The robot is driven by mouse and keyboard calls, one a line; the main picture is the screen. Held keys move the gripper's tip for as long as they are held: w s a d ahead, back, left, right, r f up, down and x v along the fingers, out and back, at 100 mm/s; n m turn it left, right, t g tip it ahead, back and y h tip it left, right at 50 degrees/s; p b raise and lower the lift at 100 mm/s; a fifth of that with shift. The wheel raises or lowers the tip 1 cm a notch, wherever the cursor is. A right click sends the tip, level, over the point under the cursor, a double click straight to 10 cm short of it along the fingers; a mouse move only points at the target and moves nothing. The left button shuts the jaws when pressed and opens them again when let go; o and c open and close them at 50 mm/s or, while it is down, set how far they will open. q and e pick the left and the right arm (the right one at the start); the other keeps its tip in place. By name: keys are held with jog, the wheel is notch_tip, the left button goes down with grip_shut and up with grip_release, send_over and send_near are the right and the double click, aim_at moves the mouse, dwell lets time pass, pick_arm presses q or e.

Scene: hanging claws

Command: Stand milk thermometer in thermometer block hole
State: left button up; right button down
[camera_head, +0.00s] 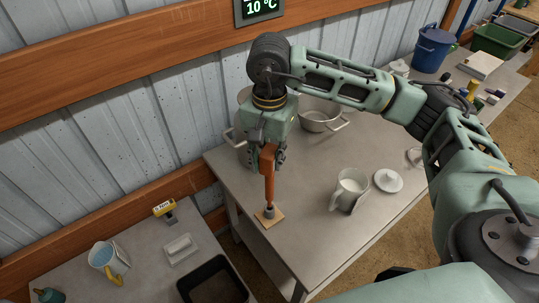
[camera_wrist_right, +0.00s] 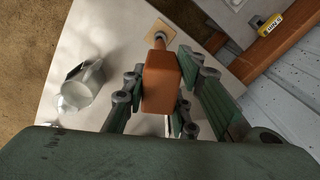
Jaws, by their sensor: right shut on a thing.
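My right gripper (camera_head: 268,158) is shut on an orange-brown, thick-handled thing, which I take to be the milk thermometer (camera_head: 268,185). It points down, close to upright. In the right wrist view its handle (camera_wrist_right: 161,82) sits between the fingers of my right gripper (camera_wrist_right: 160,95). Below it is a short grey cylinder (camera_head: 268,211) over a tan square, seemingly the thermometer block (camera_head: 262,220), near the table's left corner. The lower end meets or overlaps the grey cylinder. Any hole is hidden, and I cannot tell whether the tip is inside one. My left gripper is not in view.
On the same table (camera_head: 305,230) stand a white jug (camera_head: 349,188), a round white lid (camera_head: 388,180) and a metal pot (camera_head: 320,118). A lower table at left holds a black tray (camera_head: 212,282) and a light-blue jug (camera_head: 102,254). A corrugated wall rises behind.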

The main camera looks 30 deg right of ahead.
jog(key=shift+f+b, duration=2.35)
jog(key=shift+f, duration=0.15)
jog(key=c, duration=1.3)
grip_release()
jog(key=shift+c, duration=0.2)
jog(key=shift+r, duration=0.1)
notch_tip(320, 180, up, 12)
jog(key=shift+f, duration=0.1)
